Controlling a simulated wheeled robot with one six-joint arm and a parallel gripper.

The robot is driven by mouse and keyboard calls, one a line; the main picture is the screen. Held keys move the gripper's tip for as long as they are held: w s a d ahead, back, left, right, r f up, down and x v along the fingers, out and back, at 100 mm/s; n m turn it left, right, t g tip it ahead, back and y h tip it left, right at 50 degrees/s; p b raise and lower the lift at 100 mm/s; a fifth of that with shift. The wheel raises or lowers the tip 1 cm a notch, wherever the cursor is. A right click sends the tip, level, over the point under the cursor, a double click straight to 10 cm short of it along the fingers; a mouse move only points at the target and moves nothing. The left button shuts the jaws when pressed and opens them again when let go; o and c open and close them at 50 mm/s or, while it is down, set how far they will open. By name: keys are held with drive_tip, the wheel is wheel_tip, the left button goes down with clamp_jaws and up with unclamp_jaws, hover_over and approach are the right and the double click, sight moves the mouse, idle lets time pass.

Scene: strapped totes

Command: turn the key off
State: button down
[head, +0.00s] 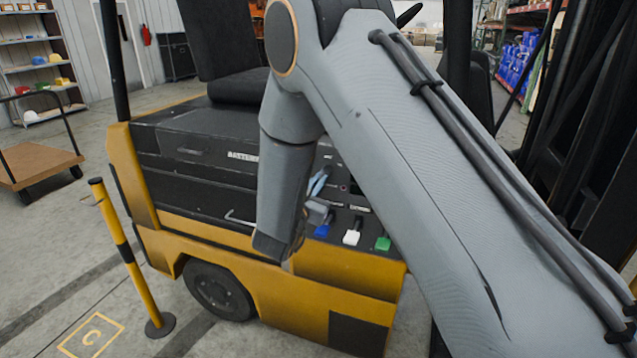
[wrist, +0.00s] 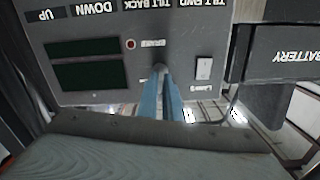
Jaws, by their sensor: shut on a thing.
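My gripper (wrist: 160,82) has two blue fingers, closed together on the key (wrist: 159,69) at the dark control panel (wrist: 105,80) of the yellow forklift. In the wrist view, which shows the panel upside down, only a small grey bit of the key shows at the fingertips; the fingers hide the rest, so its turn angle cannot be read. In the head view my gripper (head: 319,183) reaches the panel beside my arm, and the key is hidden there.
A red lamp (wrist: 131,44) and a white rocker switch (wrist: 204,69) flank the key. Blue (head: 322,230), white (head: 351,238) and green (head: 383,243) lever knobs stand close by the gripper. A yellow-black post (head: 124,255) stands left of the forklift. My arm covers much of the head view.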

drive_tip(key=shift+n, duration=1.1)
drive_tip(key=c, duration=1.9)
unclamp_jaws()
drive_tip(key=b+v, duration=0.2)
drive_tip(key=v, duration=0.5)
drive_tip(key=shift+s+a, duration=0.15)
drive_tip(key=shift+s, duration=0.2)
drive_tip(key=shift+r, duration=0.1)
